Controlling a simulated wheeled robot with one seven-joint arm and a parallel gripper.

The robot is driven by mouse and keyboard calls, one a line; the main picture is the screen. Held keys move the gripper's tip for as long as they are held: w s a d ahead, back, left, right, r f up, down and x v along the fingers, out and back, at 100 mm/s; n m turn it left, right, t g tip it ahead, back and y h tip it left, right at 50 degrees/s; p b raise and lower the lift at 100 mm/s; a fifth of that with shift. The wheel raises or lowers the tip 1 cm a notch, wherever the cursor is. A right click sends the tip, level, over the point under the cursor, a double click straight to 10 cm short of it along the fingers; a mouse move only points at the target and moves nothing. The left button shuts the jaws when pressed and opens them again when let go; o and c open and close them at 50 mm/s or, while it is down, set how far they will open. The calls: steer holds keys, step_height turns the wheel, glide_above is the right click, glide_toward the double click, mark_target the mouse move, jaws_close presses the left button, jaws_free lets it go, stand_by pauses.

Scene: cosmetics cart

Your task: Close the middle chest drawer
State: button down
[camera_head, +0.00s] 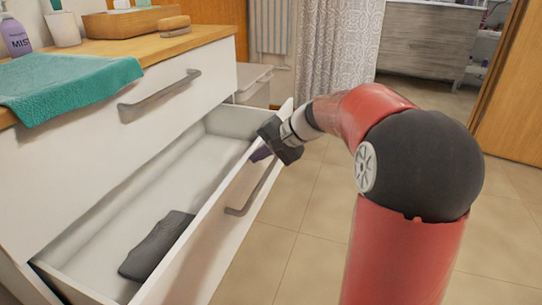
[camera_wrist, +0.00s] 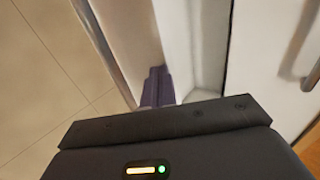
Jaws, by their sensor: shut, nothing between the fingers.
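The white chest drawer (camera_head: 222,186) below the top one is pulled far out. Its front panel with a grey bar handle (camera_head: 250,190) faces right. A dark folded cloth-like item (camera_head: 157,245) lies inside. My gripper (camera_head: 262,153) is at the far end of the drawer, over the top edge of the front panel. Its purple fingers reach down on the inner side of that panel. In the wrist view the fingers (camera_wrist: 158,86) are together and empty, close beside the panel (camera_wrist: 118,50). Whether they touch it I cannot tell.
The closed top drawer has a handle (camera_head: 160,95). On the wooden top (camera_head: 135,48) are a teal towel (camera_head: 70,82), a purple bottle (camera_head: 15,35), a cup (camera_head: 64,29), a wooden tray (camera_head: 135,20) and a brush (camera_head: 174,25). The tiled floor (camera_head: 300,230) beside the drawer is clear.

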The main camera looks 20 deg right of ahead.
steer(key=w+a+p, duration=0.5)
steer(key=w+a, duration=0.7)
steer(key=a, duration=0.3)
steer(key=shift+a, duration=0.2)
steer(key=shift+d, duration=0.1)
